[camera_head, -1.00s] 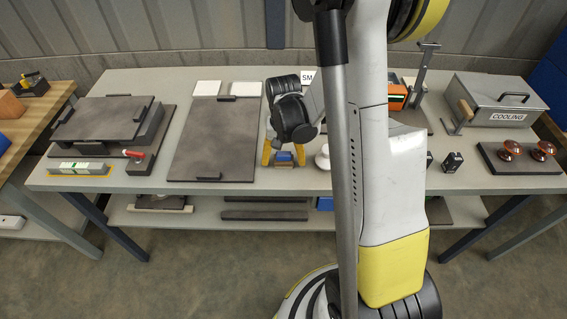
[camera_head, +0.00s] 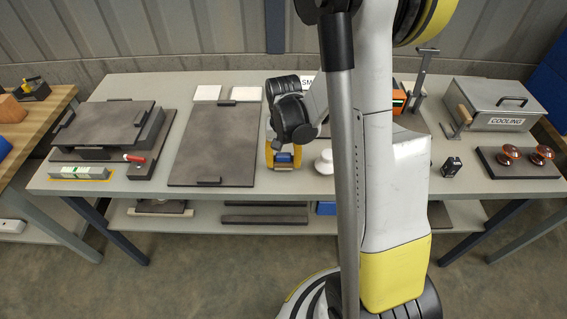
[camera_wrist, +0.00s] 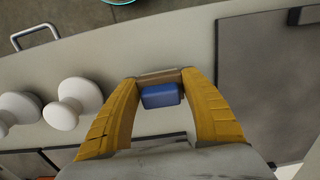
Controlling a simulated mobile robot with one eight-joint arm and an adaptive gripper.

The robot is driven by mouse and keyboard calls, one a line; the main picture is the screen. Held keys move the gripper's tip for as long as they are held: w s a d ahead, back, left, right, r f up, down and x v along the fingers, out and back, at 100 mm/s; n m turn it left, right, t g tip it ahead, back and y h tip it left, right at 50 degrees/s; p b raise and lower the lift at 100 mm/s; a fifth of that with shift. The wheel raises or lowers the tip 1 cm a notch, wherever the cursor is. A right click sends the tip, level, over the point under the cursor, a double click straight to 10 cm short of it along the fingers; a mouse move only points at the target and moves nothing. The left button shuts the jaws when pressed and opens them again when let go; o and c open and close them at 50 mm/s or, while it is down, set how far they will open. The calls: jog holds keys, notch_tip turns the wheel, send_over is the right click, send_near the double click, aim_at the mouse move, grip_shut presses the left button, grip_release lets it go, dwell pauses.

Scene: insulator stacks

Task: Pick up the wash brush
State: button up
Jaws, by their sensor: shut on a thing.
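The wash brush (camera_head: 284,157) shows as a small blue block with a tan-brown strip. It stands at the front middle of the table, and it also shows in the wrist view (camera_wrist: 162,96). My gripper (camera_head: 283,166) has its two yellow fingers on either side of the brush. In the wrist view my gripper (camera_wrist: 159,76) is shut on it, with the fingertips against the ends of the brown strip. I cannot tell whether the brush touches the table.
White knobbed insulators (camera_head: 324,162) stand close to the right of my gripper. A dark flat plate (camera_head: 215,145) lies to the left. A small black block (camera_head: 452,167), brown insulators on a dark base (camera_head: 520,165) and the COOLING box (camera_head: 492,104) are farther right.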

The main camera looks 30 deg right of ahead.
aim_at(287, 157)
jog(key=r, duration=0.1)
jog(key=r+p, duration=0.1)
jog(key=s+r, duration=0.1)
jog(key=shift+d+r, duration=0.25)
jog(key=shift+d, duration=0.05)
jog(key=s+d+r+p, duration=0.3)
jog(key=s+d+r, duration=0.2)
jog(key=s, duration=0.4)
jog(key=shift+d+r, duration=0.3)
jog(key=shift+r, duration=0.1)
jog(key=shift+o, duration=1.1)
jog(key=shift+w, duration=0.15)
jog(key=shift+c, duration=0.3)
